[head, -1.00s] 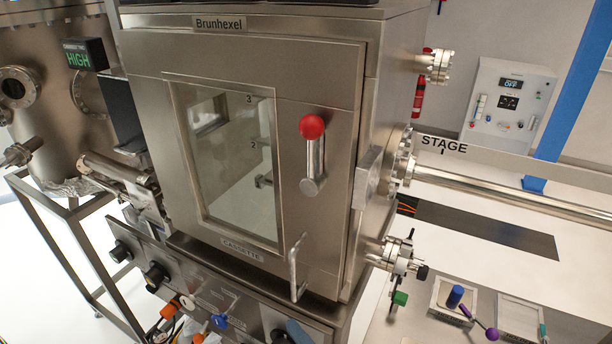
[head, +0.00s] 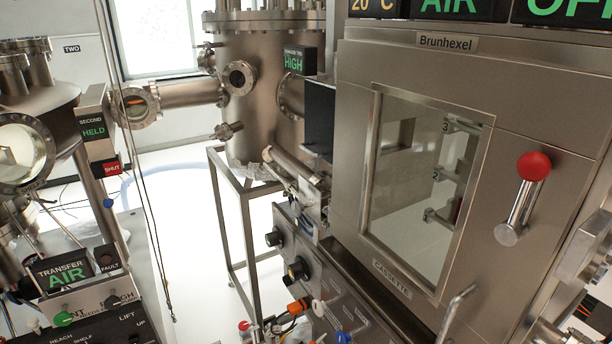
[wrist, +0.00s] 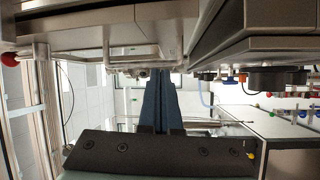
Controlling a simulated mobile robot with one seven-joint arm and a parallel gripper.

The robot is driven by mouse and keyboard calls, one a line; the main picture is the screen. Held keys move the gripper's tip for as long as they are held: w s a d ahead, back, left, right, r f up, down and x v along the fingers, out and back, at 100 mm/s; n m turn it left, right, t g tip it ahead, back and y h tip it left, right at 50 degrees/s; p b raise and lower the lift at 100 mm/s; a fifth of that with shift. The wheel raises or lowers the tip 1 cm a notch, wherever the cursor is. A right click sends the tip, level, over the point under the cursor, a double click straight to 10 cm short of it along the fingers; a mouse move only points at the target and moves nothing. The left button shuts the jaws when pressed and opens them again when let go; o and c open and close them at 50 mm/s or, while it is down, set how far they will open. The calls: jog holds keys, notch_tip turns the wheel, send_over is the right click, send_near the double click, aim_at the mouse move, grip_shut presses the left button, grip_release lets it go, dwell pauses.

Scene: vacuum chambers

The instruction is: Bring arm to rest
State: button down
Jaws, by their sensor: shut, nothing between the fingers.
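My gripper (wrist: 161,84) shows only in the wrist view, at the middle of the picture. Its two dark blue fingers lie together, with nothing between them. The dark gripper body fills the bottom of that view. My arm and gripper are not seen in the head view. The steel Brunhexel chamber (head: 552,118) stands at the right of the head view. Its windowed door looks shut, and a red-knobbed handle (head: 534,167) sits on its front. Through the glass, numbered shelf brackets show.
In the wrist view, metal housings hang along the top, and a pale box (wrist: 245,125) is at the right. In the head view, a round steel vessel (head: 262,90) on a frame stands at the back. A transfer control panel (head: 65,270) is at the lower left. White floor lies between.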

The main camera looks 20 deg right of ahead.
jog(key=w+a+r+m+t+h, duration=0.1)
jog(key=w+a+r+m, duration=0.35)
jog(key=r, duration=0.25)
jog(key=w+a+r+m+t+h, duration=0.1)
jog(key=w+a+r+m, duration=0.25)
jog(key=w+r, duration=0.3)
jog(key=w+a+r+m+t, duration=0.25)
jog(key=w+a+r, duration=0.2)
jog(key=r, duration=0.35)
jog(key=s+a+r+m+t+y, duration=0.1)
jog(key=s+a+r+t+y, duration=0.1)
jog(key=a+r, duration=0.6)
jog(key=s+a+r+m+t+y, duration=0.1)
jog(key=s+a+r+t+y, duration=0.2)
jog(key=r, duration=1.4)
jog(key=s+a+y, duration=0.1)
jog(key=a+y, duration=0.2)
jog(key=a, duration=0.3)
jog(key=shift+a+r, duration=0.2)
jog(key=shift+r, duration=0.05)
